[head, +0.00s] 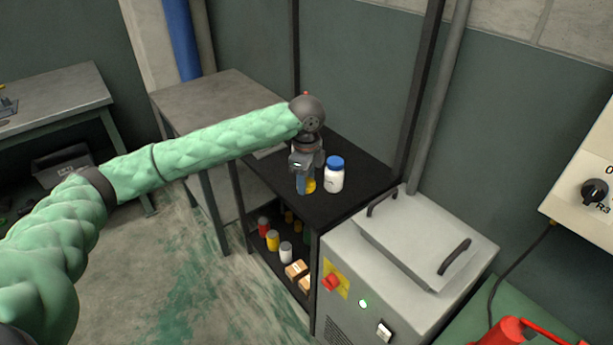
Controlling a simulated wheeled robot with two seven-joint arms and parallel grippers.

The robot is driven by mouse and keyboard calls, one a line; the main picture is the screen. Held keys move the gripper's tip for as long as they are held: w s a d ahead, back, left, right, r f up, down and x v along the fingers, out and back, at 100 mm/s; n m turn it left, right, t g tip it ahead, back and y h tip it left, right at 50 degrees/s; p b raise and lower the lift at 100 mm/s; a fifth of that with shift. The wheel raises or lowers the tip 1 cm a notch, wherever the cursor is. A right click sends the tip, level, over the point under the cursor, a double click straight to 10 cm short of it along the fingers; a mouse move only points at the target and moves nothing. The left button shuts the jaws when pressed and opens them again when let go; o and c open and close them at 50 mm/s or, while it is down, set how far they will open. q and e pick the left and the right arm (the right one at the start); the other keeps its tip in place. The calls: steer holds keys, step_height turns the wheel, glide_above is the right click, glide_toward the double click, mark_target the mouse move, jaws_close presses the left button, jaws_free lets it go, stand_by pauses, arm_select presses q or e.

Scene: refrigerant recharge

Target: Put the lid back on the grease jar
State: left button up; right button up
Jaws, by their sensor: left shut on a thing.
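My left gripper (304,188) reaches in from the left and points down over the black top of the shelf unit (345,203). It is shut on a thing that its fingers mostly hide. A yellow object (312,186) shows at the fingertips; I cannot tell whether it is the thing held or stands behind the fingers. A white jar with a blue lid (335,163) stands upright just right of the gripper, close beside it. No separate lid can be made out. My right gripper is not in view.
Red, yellow and white containers (272,240) and small boxes (296,270) sit on the lower shelf. A grey machine (410,250) with black handles stands right of the unit. A grey table (215,98) is behind left. The black top's front is clear.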

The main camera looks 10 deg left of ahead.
arm_select(q)
steer(key=shift+s+a+f+n, duration=0.15)
steer(key=shift+s+f+n, duration=0.2)
steer(key=shift+n, duration=0.25)
steer(key=s+a+f+n, duration=0.3)
steer(key=s+f+n, duration=0.6)
steer(key=n, duration=0.9)
steer(key=shift+a, duration=0.3)
steer(key=shift+r, duration=0.1)
